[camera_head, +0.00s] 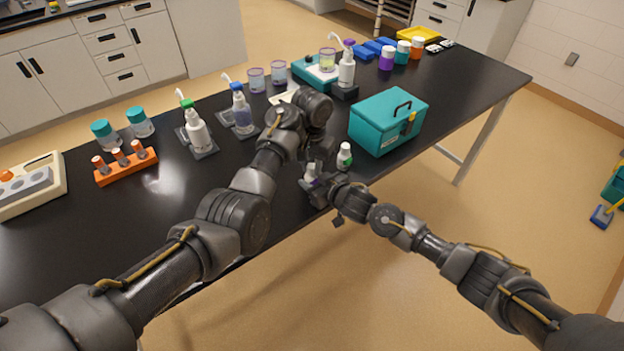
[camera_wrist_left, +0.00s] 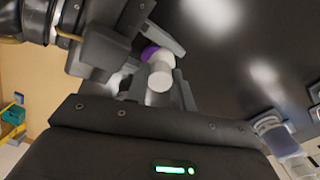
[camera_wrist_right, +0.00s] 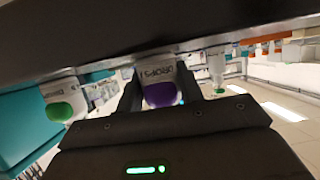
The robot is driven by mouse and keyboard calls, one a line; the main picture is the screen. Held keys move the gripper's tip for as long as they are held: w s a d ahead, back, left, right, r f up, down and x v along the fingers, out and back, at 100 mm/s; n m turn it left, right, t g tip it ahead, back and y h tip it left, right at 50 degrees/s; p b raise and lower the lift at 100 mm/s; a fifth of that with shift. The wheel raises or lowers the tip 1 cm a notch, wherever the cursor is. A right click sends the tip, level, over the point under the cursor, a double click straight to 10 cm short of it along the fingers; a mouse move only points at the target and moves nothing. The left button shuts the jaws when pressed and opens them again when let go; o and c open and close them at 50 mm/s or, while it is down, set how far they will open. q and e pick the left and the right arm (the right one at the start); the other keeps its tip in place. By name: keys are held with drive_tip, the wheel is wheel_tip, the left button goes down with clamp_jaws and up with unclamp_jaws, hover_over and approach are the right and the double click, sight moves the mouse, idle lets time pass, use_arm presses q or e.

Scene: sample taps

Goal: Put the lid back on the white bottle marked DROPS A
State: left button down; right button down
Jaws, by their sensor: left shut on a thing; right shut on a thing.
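The white bottle (camera_wrist_right: 157,73) has a DROPS label, upside down in the right wrist view; its last letter is hard to read. A purple part (camera_wrist_right: 163,94) shows at its upper end. My right gripper (camera_head: 320,188) is shut on the bottle near the bench's front edge. My left gripper (camera_head: 314,164) comes down from above, close to it, shut on a white, round piece that looks like the lid (camera_wrist_left: 158,82). In the left wrist view this lid lines up with the purple part (camera_wrist_left: 149,52); whether they touch or are seated I cannot tell.
A green-topped white bottle (camera_head: 344,158) stands just right of my grippers, with a teal toolbox (camera_head: 388,122) beyond. Pump bottles (camera_head: 197,131), cups and an orange rack (camera_head: 126,165) stand farther back and left. The bench's front left is clear.

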use_arm(q)
drive_tip(key=c, duration=1.2)
unclamp_jaws()
drive_tip(key=shift+r, duration=0.1)
drive_tip(key=shift+r, duration=2.15)
drive_tip(key=shift+c, duration=0.3)
wheel_tip(320, 180, up, 2)
drive_tip(key=n, duration=0.4)
drive_tip(key=shift+a, duration=0.1)
drive_tip(key=n, duration=0.1)
drive_tip(key=r+n, duration=0.1)
drive_tip(key=n, duration=0.2)
drive_tip(key=shift+r, duration=0.25)
